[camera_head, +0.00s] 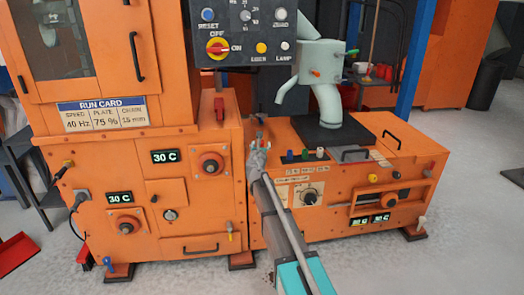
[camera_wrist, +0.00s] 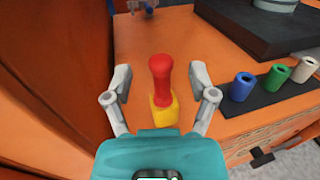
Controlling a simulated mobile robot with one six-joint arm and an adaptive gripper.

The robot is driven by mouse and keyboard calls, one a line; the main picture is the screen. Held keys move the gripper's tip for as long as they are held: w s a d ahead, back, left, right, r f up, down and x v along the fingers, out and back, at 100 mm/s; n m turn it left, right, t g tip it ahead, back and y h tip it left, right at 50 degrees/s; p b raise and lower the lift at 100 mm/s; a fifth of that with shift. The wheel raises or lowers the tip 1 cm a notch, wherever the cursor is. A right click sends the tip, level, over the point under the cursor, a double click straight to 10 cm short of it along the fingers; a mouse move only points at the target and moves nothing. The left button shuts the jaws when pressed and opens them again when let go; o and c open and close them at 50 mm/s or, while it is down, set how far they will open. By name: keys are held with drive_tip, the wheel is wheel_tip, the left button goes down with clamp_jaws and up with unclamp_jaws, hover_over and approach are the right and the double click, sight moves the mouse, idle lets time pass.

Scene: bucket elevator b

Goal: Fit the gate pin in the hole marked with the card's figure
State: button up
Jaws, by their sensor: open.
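In the wrist view, a red-handled piece with a yellow lower block (camera_wrist: 161,85), which looks like the gate pin, stands upright on the orange bench top. My gripper (camera_wrist: 160,74) is open, with one finger on each side of the red handle and a visible gap on both sides. In the head view my gripper (camera_head: 260,148) is over the bench's left corner, and the pin cannot be made out behind it. The run card (camera_head: 104,113) reads speed 40 Hz, plate 75 %, chain 15 mm. A label strip (camera_head: 304,174) on the bench front is too small to read; no holes can be made out.
Blue (camera_wrist: 243,86), green (camera_wrist: 277,75) and white (camera_wrist: 304,69) hollow cylinders stand on a dark strip right of my gripper. The tall orange cabinet (camera_head: 186,215) borders the bench on the left. A grey-green spout machine (camera_head: 326,100) stands farther back on a dark plate.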

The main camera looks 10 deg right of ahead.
drive_tip(key=shift+x, duration=1.35)
clamp_jaws()
